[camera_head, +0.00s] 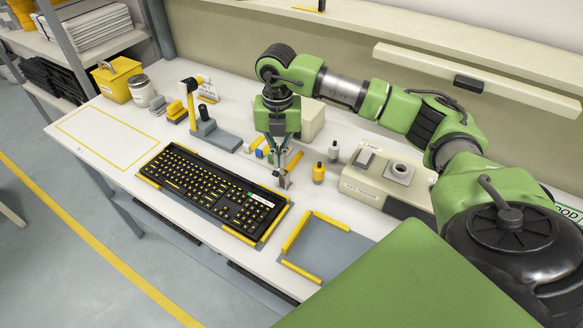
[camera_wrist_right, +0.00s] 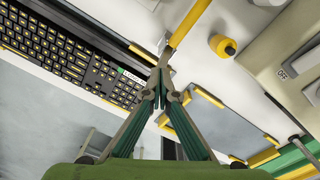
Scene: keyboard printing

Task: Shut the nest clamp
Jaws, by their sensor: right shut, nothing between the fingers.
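The black keyboard (camera_head: 212,190) with yellow legends lies flat in a nest with yellow edge rails (camera_head: 275,222). It also shows at the upper left of the right wrist view (camera_wrist_right: 70,55). The nest clamp appears to be the yellow lever (camera_head: 294,160) on a small grey base (camera_head: 286,182) by the keyboard's far right corner. The lever is tilted up; in the wrist view the yellow lever (camera_wrist_right: 189,24) reaches down towards my fingertips. My right gripper (camera_head: 280,170) is shut and empty, pointing down beside the clamp. Its fingertips (camera_wrist_right: 160,80) partly hide the clamp base; contact is unclear. My left gripper is out of view.
An empty grey nest (camera_head: 325,252) with yellow rails is at the right front. Yellow bottle (camera_head: 319,173), white bottle (camera_head: 333,151) and a beige lamp box (camera_head: 370,189) stand right of the gripper. A grey stand (camera_head: 215,134) is behind the keyboard. The left bench area (camera_head: 105,135) is clear.

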